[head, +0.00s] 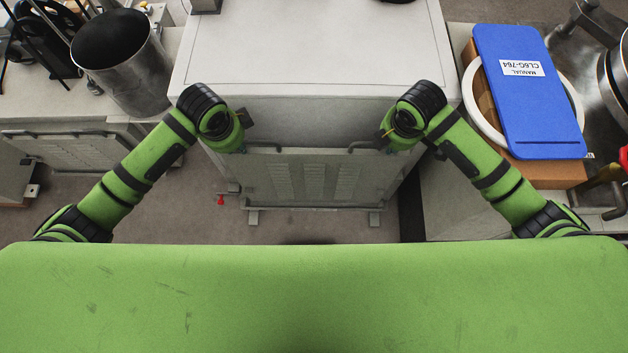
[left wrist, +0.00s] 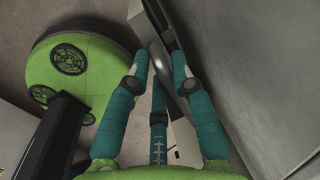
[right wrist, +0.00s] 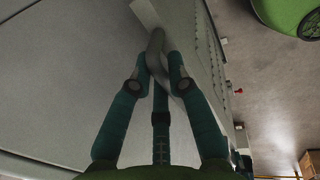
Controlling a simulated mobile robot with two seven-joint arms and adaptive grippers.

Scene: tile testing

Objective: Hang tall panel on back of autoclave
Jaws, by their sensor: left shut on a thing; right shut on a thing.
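The tall panel (head: 318,180) is grey with louvred slots and stands upright close against the near face of the white autoclave (head: 310,45). My left gripper (head: 243,125) is at the panel's upper left corner, and its fingers are shut on a curved metal handle (left wrist: 157,60) in the left wrist view. My right gripper (head: 385,138) is at the upper right corner, shut on the other handle (right wrist: 155,45) in the right wrist view. The louvred face (right wrist: 203,55) also shows there. I cannot tell whether the panel's upper edge is hooked on the autoclave.
A steel pot (head: 120,62) stands on the left counter. A blue manual (head: 525,100) lies over a white ring on a wooden block (head: 540,175) at right. A red-handled valve (head: 220,200) sits low by the panel's left side. Floor (head: 150,215) shows left of the panel.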

